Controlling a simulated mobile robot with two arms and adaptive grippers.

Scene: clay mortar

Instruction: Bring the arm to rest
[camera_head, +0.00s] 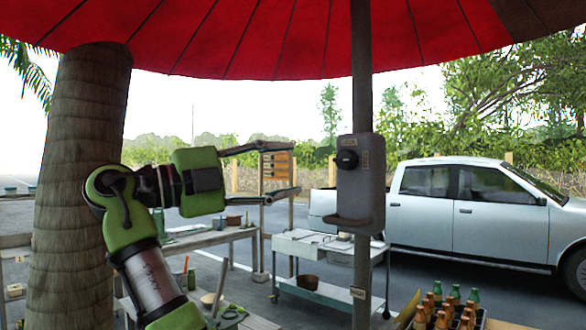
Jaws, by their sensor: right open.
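My right gripper (293,169) is raised in the air left of the middle of the picture. Its green and black arm comes up from the bottom and bends at the elbow, so the gripper points to the right. Its two dark fingers are spread wide apart and nothing is between them. The fingertips appear to the left of the grey box on the pole; how far apart they are in depth I cannot tell. My left gripper is not in view.
A grey dispenser box (361,190) hangs on a dark pole (361,90) under a red umbrella (270,35). A palm trunk (80,180) stands left. A white cart (325,249), a wooden table (213,239), a bottle crate (478,317) and a silver pickup (470,205) stand beyond.

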